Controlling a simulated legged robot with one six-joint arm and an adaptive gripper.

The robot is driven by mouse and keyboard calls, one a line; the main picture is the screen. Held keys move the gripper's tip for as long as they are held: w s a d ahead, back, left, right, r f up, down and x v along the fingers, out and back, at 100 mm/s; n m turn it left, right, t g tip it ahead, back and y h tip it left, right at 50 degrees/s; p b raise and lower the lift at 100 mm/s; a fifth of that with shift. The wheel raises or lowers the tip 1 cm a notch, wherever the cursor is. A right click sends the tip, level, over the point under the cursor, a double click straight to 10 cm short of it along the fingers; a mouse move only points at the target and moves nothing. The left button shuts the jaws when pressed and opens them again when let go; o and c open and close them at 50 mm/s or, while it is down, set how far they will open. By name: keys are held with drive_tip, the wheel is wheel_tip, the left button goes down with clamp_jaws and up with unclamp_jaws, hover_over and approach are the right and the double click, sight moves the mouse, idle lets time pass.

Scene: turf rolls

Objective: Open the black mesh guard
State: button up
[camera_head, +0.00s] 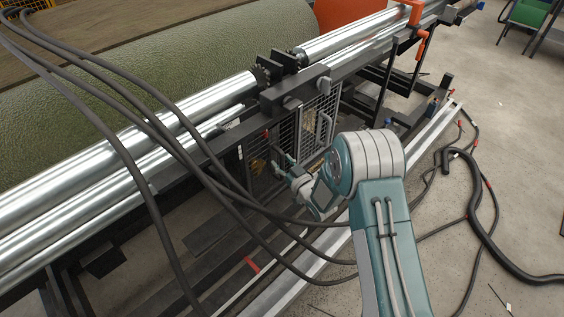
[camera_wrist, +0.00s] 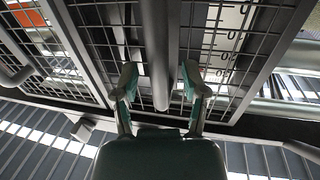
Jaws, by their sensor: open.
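The black mesh guard (camera_head: 316,112) is a framed wire panel on the side of the roller machine, with a grey bar handle (camera_head: 326,129) on its face. A second mesh panel stands to its left, partly hidden by my gripper (camera_head: 279,160). In the wrist view, my gripper (camera_wrist: 159,78) is open. Its two teal-backed fingers stand on either side of a thick grey bar handle (camera_wrist: 159,45), with gaps showing on both sides. Mesh wire (camera_wrist: 217,45) lies behind the fingers. I cannot tell whether the panels stand ajar.
Long steel rollers (camera_head: 120,160) and a green turf roll (camera_head: 190,55) lie above the guard. Thick black hoses (camera_head: 150,125) cross the near left. A pale rail (camera_head: 325,245) runs low along the machine. Open floor (camera_head: 510,150) with loose cables lies right.

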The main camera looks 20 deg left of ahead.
drive_tip(key=shift+w+a, duration=0.1)
clamp_jaws()
drive_tip(key=s+a, duration=0.5)
drive_tip(key=s, duration=0.4)
drive_tip(key=s+a, duration=0.5)
drive_tip(key=s, duration=0.4)
drive_tip(key=shift+s+a, duration=0.25)
drive_tip(key=shift+a, duration=0.15)
unclamp_jaws()
drive_tip(key=v, duration=1.1)
drive_tip(key=shift+s+d, duration=0.3)
